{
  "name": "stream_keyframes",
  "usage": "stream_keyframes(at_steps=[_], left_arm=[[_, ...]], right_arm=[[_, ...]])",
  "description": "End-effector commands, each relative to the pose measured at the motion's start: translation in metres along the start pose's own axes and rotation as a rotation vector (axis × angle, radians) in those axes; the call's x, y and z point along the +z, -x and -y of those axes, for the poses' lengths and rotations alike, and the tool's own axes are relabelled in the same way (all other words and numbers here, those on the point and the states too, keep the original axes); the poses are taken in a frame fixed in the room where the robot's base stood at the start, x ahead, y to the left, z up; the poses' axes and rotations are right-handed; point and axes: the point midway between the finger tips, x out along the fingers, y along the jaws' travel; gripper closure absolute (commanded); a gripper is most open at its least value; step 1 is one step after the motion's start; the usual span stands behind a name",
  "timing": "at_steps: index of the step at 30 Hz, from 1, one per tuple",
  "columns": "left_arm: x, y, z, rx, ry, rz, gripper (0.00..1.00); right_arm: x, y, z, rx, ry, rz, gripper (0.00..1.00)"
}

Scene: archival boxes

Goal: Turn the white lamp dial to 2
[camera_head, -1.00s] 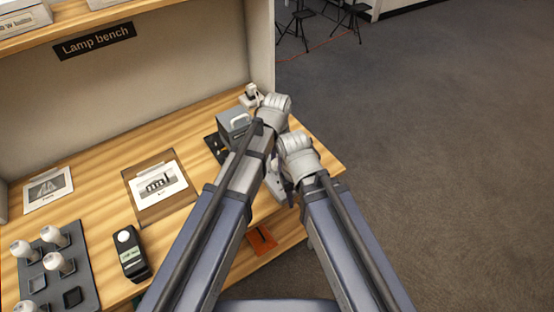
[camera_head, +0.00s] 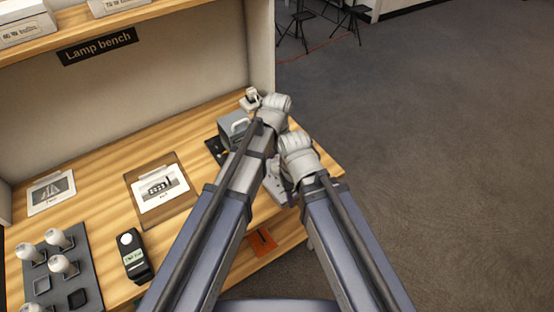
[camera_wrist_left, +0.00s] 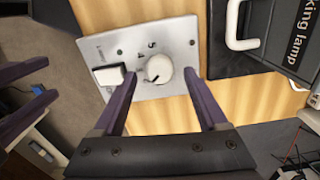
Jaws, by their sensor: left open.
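The white dial (camera_wrist_left: 158,68) is a round knob on a grey metal plate (camera_wrist_left: 178,40), seen in the left wrist view. A small dark mark shows on its lower left edge. A 5 and a 4 are printed above and to its upper left; I cannot make out a 2. A white rocker switch (camera_wrist_left: 108,75) sits left of the dial. My left gripper (camera_wrist_left: 160,73) is open, one purple finger on each side of the dial, with no clear contact. In the head view my arms hide the plate. My right gripper (camera_wrist_left: 52,80) shows at the left wrist view's edge, fingers apart.
A grey lamp box (camera_head: 233,129) with a white handle stands on the bench, close to the plate (camera_wrist_left: 270,45). A black meter (camera_head: 133,256), a framed picture (camera_head: 160,187) and a tray of bulbs (camera_head: 80,265) lie to the left. Open floor is at right.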

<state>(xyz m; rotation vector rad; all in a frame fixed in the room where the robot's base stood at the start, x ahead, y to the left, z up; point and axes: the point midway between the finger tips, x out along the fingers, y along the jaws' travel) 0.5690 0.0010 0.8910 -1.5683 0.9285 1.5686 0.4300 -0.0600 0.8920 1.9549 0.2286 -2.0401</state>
Motion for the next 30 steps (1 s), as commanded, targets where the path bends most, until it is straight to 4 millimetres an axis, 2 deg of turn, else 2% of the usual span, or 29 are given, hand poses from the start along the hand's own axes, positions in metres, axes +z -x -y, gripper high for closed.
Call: stream_keyframes(at_steps=[1,3,12,30], left_arm=[[0.0,0.013,0.0,0.0,0.0,0.0,0.25],[0.0,0.022,0.0,0.0,0.0,0.0,0.25],[0.0,0.056,0.0,0.0,0.0,0.0,0.25],[0.0,0.058,0.0,0.0,0.001,0.0,0.25]], right_arm=[[0.001,0.013,-0.001,0.0,0.0,0.0,0.55],[0.001,0.022,-0.002,0.0,0.0,0.0,0.55],[0.003,0.056,-0.005,0.0,0.0,0.0,0.55],[0.003,0.058,-0.005,0.0,0.0,0.0,0.55]])
